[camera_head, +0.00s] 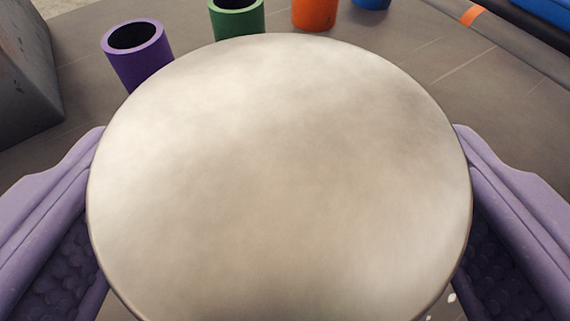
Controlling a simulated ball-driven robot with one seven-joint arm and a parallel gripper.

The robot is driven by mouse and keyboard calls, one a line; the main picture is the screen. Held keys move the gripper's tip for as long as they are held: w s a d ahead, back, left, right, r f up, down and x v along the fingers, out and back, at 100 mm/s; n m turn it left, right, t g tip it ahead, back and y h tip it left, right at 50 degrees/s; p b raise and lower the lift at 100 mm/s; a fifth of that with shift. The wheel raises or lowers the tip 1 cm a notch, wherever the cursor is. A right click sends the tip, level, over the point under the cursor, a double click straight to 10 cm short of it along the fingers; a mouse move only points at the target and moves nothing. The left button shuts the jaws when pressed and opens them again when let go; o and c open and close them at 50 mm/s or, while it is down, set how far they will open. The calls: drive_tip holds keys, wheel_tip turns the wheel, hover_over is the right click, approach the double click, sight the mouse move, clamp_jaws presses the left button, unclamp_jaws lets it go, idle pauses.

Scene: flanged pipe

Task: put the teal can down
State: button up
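A large round silver-grey can end (275,190) fills the middle of the view, close to the camera. I take it as the top of the teal can; its teal side is hidden below the lid. My gripper (281,135) has one purple finger at the left rim and one at the right rim, and both appear to press on the can. The can's bottom and whatever is under it are hidden.
Beyond the can stand an open purple tube (148,62), a green tube (237,24), an orange cylinder (315,12) and a partly cropped blue one (371,3). A dark grey block (25,75) is at left.

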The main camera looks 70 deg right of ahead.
drive_tip(key=shift+r, duration=0.1)
drive_tip(key=c, duration=1.5)
drive_tip(key=shift+o, duration=0.2)
